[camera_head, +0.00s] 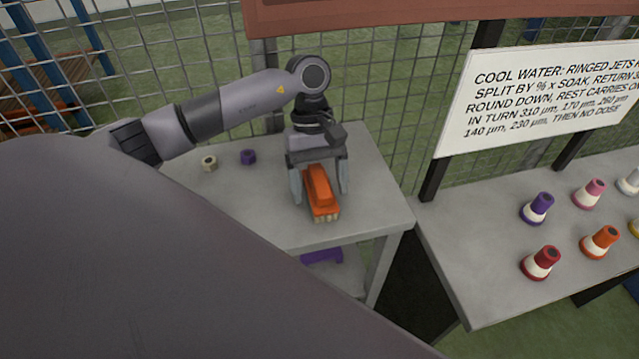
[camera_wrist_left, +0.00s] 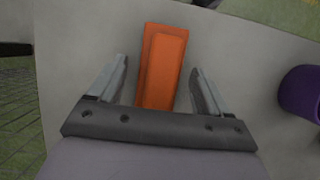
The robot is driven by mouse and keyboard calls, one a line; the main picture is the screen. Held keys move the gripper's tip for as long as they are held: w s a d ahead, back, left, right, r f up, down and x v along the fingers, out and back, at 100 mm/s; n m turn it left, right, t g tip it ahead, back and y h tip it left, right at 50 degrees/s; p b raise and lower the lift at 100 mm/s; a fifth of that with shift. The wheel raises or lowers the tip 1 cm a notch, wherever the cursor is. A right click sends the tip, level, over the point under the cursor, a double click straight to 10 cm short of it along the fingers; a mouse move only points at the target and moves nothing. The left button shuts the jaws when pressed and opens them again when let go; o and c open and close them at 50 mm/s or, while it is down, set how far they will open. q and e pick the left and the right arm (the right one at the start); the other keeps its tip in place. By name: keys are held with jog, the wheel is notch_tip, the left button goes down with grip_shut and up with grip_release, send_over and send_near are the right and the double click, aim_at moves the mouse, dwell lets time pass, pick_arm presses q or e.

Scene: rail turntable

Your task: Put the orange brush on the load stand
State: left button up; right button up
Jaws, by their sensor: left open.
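The orange brush (camera_head: 320,190) has an orange back and pale bristles at its near end. It is over the grey table (camera_head: 250,225) in the head view. My left gripper (camera_head: 320,196) is open above it, with one finger on each side of the brush. In the left wrist view the orange brush (camera_wrist_left: 162,66) lies between the open fingers of my left gripper (camera_wrist_left: 160,75), with a gap to each finger. I cannot tell which thing is the load stand. My right gripper is not in view.
A purple nut-like piece (camera_head: 249,157) and a beige one (camera_head: 209,163) sit left of the gripper. A second table at right holds several coloured knobs, including a red one (camera_head: 541,263). A white sign (camera_head: 545,95) and mesh fence stand behind. Something purple (camera_head: 322,255) lies on the lower shelf.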

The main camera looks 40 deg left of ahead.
pick_arm(q)
jog(key=b+v, duration=0.1)
jog(key=v, duration=1)
jog(key=shift+r, duration=0.15)
jog(key=shift+a, duration=0.1)
